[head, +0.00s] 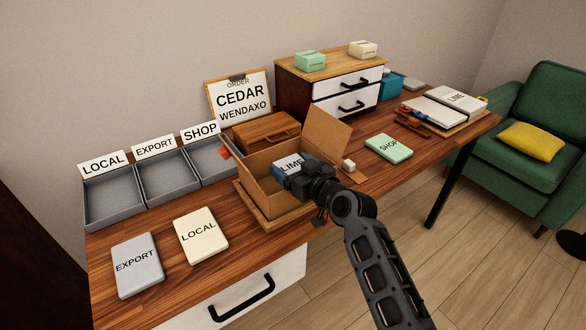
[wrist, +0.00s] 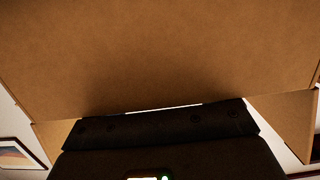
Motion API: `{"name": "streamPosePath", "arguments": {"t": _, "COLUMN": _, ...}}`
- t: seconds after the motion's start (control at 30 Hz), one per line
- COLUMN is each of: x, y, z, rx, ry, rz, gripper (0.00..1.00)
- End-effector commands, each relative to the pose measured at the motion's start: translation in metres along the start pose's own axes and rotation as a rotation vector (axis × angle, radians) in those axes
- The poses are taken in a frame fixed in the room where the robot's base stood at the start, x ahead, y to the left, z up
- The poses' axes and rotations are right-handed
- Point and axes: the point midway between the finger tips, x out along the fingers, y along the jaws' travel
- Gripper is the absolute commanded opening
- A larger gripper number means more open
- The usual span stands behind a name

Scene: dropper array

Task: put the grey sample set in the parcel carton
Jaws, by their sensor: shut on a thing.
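The parcel carton (head: 265,197) stands open on the table with its flaps up. My gripper (head: 309,186) is at its near right side, shut on a box with a white "LIME" label (head: 291,167) and blue sides, at the opening. Whether this box touches the carton floor is hidden. In the wrist view, the dark gripper (wrist: 160,125) faces a brown cardboard surface (wrist: 160,50), and the held box cannot be made out. A grey flat box marked "EXPORT" (head: 137,267) lies at the front left. No label reads sample set.
Grey trays (head: 112,222) labelled LOCAL, EXPORT and SHOP stand left. A cream "LOCAL" box (head: 201,237) lies in front. A green "SHOP" box (head: 389,148) lies right of the carton. A drawer unit (head: 330,88) and a clipboard reading "CEDAR WENDAXO" (head: 239,100) stand behind.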

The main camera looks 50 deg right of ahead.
Motion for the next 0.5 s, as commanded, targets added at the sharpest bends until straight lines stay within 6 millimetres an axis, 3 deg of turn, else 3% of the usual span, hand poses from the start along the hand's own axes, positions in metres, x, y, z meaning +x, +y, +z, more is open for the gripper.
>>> {"name": "streamPosePath", "arguments": {"t": 0.03, "x": 0.0008, "y": -0.0005, "z": 0.0142, "rx": 0.000, "ry": -0.021, "rz": -0.001, "gripper": 0.45}}
{"name": "streamPosePath", "arguments": {"t": 0.17, "x": 0.0005, "y": -0.0003, "z": 0.0158, "rx": 0.000, "ry": -0.025, "rz": -0.001, "gripper": 0.45}}
{"name": "streamPosePath", "arguments": {"t": 0.2, "x": 0.0003, "y": -0.0004, "z": 0.0168, "rx": 0.000, "ry": -0.027, "rz": -0.001, "gripper": 0.83}}
{"name": "streamPosePath", "arguments": {"t": 0.37, "x": -0.0001, "y": -0.0007, "z": 0.0186, "rx": -0.001, "ry": -0.030, "rz": -0.001, "gripper": 0.99}}
{"name": "streamPosePath", "arguments": {"t": 0.5, "x": -0.0003, "y": -0.0011, "z": 0.0194, "rx": -0.001, "ry": -0.031, "rz": -0.002, "gripper": 1.00}}
